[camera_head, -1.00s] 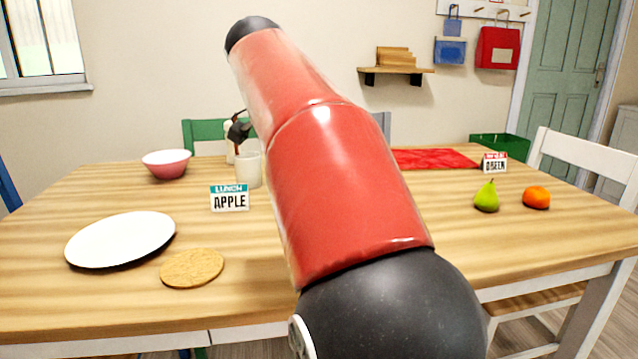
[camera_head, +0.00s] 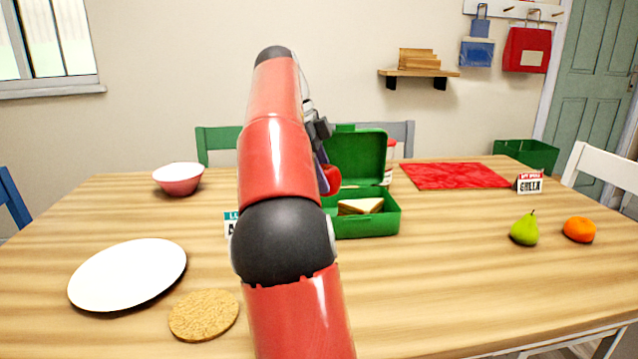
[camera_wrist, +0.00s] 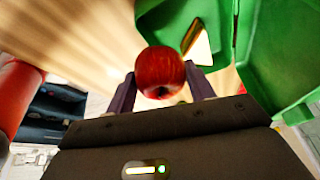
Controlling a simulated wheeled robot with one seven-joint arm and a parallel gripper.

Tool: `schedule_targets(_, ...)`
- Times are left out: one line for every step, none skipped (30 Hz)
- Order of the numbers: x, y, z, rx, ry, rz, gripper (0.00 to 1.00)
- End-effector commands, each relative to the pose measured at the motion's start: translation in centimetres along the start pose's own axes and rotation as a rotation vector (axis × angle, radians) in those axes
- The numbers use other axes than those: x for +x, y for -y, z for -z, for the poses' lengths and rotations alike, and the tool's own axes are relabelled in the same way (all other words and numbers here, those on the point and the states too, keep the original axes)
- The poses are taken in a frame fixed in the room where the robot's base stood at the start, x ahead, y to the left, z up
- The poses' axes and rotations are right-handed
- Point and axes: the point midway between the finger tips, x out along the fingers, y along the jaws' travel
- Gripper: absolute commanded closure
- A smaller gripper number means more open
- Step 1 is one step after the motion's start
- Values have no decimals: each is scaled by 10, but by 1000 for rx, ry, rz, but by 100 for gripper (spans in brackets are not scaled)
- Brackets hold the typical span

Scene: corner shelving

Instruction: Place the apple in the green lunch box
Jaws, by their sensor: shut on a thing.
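A red apple (camera_wrist: 160,72) is held between the two fingers of my gripper (camera_wrist: 160,90) in the wrist view. In the head view a sliver of the apple (camera_head: 331,179) shows beside my arm, above the left part of the green lunch box (camera_head: 378,222). The lunch box stands open on the table, its lid raised at the back, with a sandwich (camera_head: 360,206) inside. It also shows close to the apple in the wrist view (camera_wrist: 265,80). My arm hides the box's left end and most of my gripper in the head view.
A white plate (camera_head: 128,275), a cork mat (camera_head: 204,314) and a pink bowl (camera_head: 179,180) are on the left. A card (camera_head: 230,226) is partly hidden by my arm. A pear (camera_head: 524,230), an orange (camera_head: 579,230), a red cloth (camera_head: 455,176) and another card (camera_head: 530,183) are on the right.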

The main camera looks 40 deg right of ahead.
Motion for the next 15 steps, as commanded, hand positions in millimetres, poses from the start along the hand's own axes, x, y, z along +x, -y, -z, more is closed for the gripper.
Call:
schedule_targets(-4,10,0,2,-3,-1,71)
schedule_targets(-4,15,-2,2,-2,-1,71)
schedule_targets(-4,20,-4,0,-2,-1,71)
schedule_targets(-4,24,-4,0,-2,0,71)
schedule_targets(-5,28,-5,0,-2,-1,71)
schedule_targets(-6,33,-7,0,-1,0,71)
schedule_targets(-6,37,-8,-1,-1,0,71)
schedule_targets(-6,40,-9,0,-1,0,71)
schedule_targets(-6,45,-10,0,-1,0,71)
schedule_targets(-5,48,-11,0,-2,0,71)
schedule_targets(-1,47,-13,-2,1,-1,71)
schedule_targets(4,46,-15,-3,1,-1,71)
schedule_targets(7,45,-16,-3,1,-1,71)
schedule_targets(9,45,-17,-2,2,-2,71)
schedule_targets(12,45,-18,-2,2,0,71)
